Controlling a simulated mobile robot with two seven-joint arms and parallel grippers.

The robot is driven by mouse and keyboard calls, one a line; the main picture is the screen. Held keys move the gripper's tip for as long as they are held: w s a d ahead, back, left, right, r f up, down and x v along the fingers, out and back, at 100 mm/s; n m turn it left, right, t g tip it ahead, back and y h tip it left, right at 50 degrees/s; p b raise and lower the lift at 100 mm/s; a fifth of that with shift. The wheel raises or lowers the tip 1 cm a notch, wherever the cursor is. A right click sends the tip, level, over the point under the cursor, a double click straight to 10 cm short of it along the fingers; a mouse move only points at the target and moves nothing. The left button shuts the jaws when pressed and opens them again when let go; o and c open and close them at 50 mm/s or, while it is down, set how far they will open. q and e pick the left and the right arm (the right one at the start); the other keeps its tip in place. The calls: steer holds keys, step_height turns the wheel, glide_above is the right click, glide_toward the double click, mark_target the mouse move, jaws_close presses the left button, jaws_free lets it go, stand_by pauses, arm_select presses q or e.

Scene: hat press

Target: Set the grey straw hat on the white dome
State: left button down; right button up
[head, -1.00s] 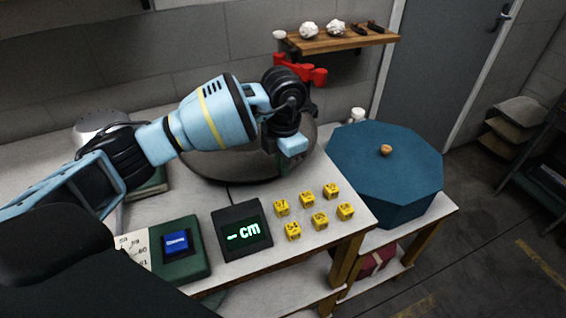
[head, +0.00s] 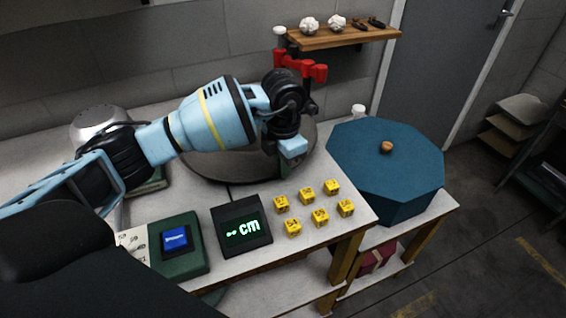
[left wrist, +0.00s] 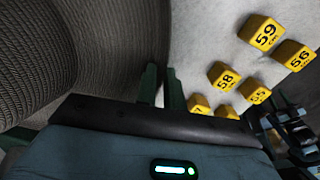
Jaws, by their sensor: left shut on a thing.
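The grey straw hat (head: 215,166) is behind my left arm on the table, with its crown largely hidden by that arm. In the left wrist view its woven crown and brim (left wrist: 105,50) fill the left side. My left gripper (head: 289,160) is at the hat's right side. In the left wrist view its green fingers (left wrist: 163,92) are shut on the brim edge. A pale rounded dome (head: 97,124) stands at the back left, partly behind my arm; I cannot tell whether it is the white dome. My right gripper is not in view.
Several yellow numbered cubes (head: 320,217) lie in front of the hat. A black display (head: 242,226) reading cm and a green box with a blue button (head: 176,239) stand beside them. A blue octagonal box (head: 395,175) is right. A red handle (head: 300,66) rises behind my gripper.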

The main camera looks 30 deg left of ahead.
arm_select(q)
steer(key=c, duration=1.4)
jaws_free()
steer(key=shift+c, duration=0.2)
step_height(320, 180, up, 8)
steer(key=shift+f, duration=0.1)
